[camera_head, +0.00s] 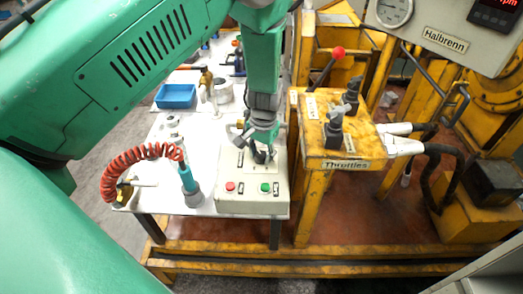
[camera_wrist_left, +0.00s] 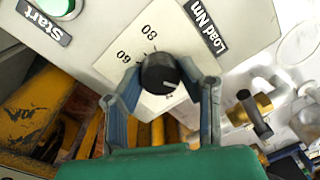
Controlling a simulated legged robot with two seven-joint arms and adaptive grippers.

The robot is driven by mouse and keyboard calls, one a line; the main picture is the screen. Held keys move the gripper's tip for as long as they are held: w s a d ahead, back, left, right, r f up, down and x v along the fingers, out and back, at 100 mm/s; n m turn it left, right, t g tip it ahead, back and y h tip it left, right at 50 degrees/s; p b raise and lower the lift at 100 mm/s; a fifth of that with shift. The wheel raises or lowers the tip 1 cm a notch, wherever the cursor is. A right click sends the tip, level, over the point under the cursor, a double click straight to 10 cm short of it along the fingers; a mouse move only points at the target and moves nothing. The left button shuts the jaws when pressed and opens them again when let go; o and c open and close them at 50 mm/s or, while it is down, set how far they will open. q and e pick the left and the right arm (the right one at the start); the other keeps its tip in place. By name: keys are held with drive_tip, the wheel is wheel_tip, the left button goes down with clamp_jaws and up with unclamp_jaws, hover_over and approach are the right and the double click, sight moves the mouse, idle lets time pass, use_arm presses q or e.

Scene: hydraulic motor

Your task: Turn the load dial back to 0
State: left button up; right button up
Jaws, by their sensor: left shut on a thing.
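The load dial (camera_wrist_left: 160,74) is a round black knob with a white pointer line on the control box (camera_wrist_left: 110,30), beside a "Load Nm" label (camera_wrist_left: 207,27). The numbers 60 and 80 show next to it; the rest of its scale is hidden. In the wrist view its pointer aims to the lower right. My left gripper (camera_wrist_left: 163,90) has one finger on each side of the dial and is shut on it. In the head view my left gripper (camera_head: 262,153) reaches down onto the pale control box (camera_head: 225,203). My right gripper is not in view.
Red (camera_head: 230,187) and green (camera_head: 265,188) buttons sit at the box's front. A red coiled hose (camera_head: 125,168) lies to the left and a blue bin (camera_head: 176,96) behind. The yellow Throttles stand (camera_head: 345,155) with levers is close on the right.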

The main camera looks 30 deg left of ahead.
sight(263, 155)
use_arm(q)
drive_tip(key=shift+n, duration=0.3)
drive_tip(key=o, duration=1.1)
drive_tip(key=shift+o, duration=0.2)
drive_tip(key=shift+r, duration=0.2)
wheel_tip(263, 155, up, 12)
drive_tip(key=shift+d+f, duration=0.25)
drive_tip(key=shift+d, duration=0.1)
drive_tip(key=shift+w, duration=0.1)
